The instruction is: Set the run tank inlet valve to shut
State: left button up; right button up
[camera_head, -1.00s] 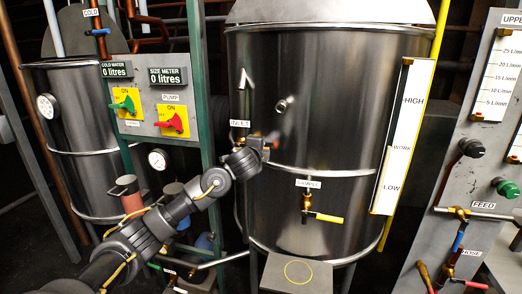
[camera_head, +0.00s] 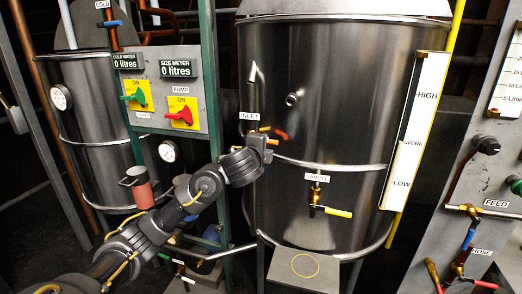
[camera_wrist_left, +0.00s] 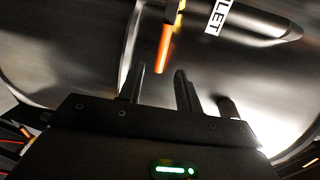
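The inlet valve has an orange-red handle (camera_head: 281,134) on the front left of the large steel tank (camera_head: 330,115), just right of the INLET label (camera_head: 249,116). My left gripper (camera_head: 269,136) is close to the handle, a little left of and below it in the head view. In the left wrist view the handle (camera_wrist_left: 164,57) points down toward the gap between my fingertips (camera_wrist_left: 161,73). The two fingers are apart with nothing held between them. I cannot tell whether they touch the handle. My right gripper is not in view.
A sample tap with a yellow handle (camera_head: 337,212) is lower on the tank. A switch panel (camera_head: 150,118) and a smaller tank (camera_head: 95,175) stand left. The feed panel (camera_head: 480,190) stands right. A green post (camera_head: 211,90) is behind my left arm.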

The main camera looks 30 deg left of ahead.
pick_arm(q)
jog(key=v, duration=0.2)
jog(key=shift+s+d, duration=0.1)
jog(key=shift+s, duration=0.25)
